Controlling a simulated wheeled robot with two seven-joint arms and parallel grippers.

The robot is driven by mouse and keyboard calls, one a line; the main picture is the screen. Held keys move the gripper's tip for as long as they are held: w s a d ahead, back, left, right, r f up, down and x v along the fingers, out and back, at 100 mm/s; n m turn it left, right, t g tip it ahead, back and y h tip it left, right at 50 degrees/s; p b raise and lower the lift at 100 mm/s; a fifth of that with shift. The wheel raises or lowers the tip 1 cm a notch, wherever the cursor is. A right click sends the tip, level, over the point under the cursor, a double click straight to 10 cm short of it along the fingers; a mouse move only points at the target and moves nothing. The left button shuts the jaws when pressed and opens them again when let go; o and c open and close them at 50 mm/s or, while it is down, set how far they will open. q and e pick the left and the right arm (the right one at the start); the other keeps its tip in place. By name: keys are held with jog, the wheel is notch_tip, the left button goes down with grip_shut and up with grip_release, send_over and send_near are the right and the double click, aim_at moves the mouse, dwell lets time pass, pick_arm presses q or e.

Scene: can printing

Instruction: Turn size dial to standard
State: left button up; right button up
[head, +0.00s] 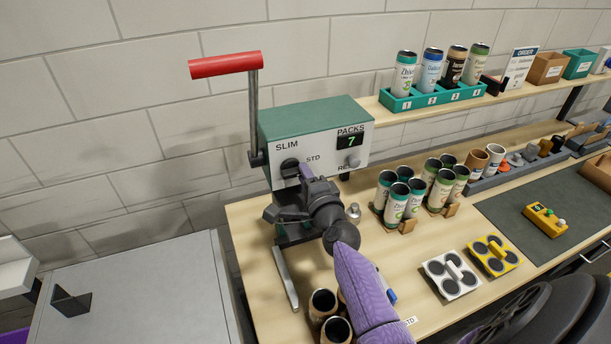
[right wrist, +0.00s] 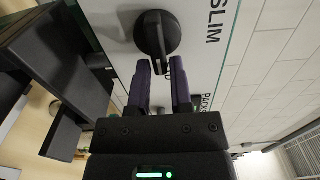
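The size dial (head: 290,168) is a black knob on the front of the green-topped machine (head: 318,120), between the printed words SLIM and STD. In the right wrist view the dial (right wrist: 158,32) has its pointer ridge aimed down the picture, towards my gripper and the partly hidden STD print. My right gripper (right wrist: 161,68) is open, its two purple fingers apart, with the pointer's end close to the gap between their tips. I cannot tell whether they touch it. In the head view the right gripper (head: 305,174) is at the dial. My left gripper is not in view.
A red-handled lever (head: 226,65) rises at the machine's left. The display reads 7 beside a reset knob (head: 353,161). Several cans (head: 396,204) stand on the wooden bench (head: 262,262). A teal rack (head: 432,96) holds cans on the shelf. White and yellow carriers (head: 452,275) lie nearby.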

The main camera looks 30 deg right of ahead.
jog(key=shift+o, duration=1.4)
jog(key=v, duration=1)
jog(key=shift+d, duration=0.1)
